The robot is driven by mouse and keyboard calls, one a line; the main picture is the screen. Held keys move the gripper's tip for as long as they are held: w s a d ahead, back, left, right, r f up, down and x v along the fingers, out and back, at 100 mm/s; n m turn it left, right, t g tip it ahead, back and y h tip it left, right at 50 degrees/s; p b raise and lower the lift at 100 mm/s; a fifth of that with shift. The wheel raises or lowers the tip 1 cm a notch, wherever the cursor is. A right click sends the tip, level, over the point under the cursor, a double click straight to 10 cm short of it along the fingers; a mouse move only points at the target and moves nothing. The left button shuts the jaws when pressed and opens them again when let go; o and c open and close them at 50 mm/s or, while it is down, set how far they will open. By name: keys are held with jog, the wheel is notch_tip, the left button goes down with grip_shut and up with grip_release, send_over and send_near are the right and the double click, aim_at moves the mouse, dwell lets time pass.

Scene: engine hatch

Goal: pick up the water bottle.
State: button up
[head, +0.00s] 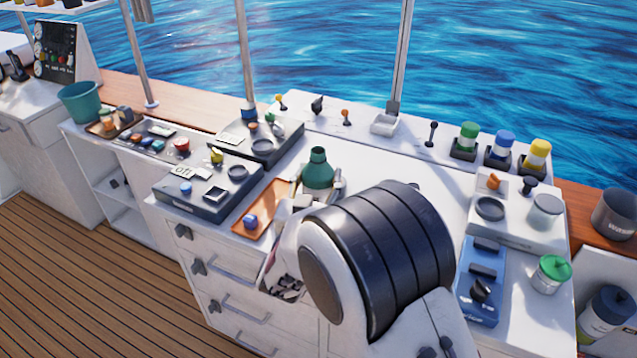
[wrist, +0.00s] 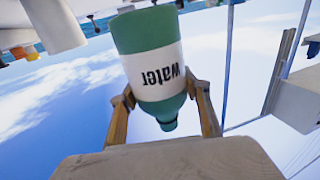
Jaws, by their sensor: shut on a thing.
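The water bottle (head: 318,172) is green with a narrow neck and stands neck up over the white counter in the head view. In the wrist view the bottle (wrist: 150,62) appears upside down, with a white label reading "water". My gripper (wrist: 162,98) is shut on it, one finger on each side of the label's neck-side part. In the head view my gripper (head: 319,190) is partly hidden behind my arm, as is the bottle's lower part. I cannot tell whether the bottle's base touches the counter.
An orange tray (head: 266,199) with a small blue item lies left of the bottle. A dark control box (head: 208,187) is farther left. A blue device (head: 481,280) and a green-lidded jar (head: 551,274) are at right. White counter (head: 400,165) is clear behind my arm.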

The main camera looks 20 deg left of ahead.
jog(key=shift+r, duration=0.95)
jog(key=shift+r, duration=0.25)
jog(key=shift+w+f, duration=0.1)
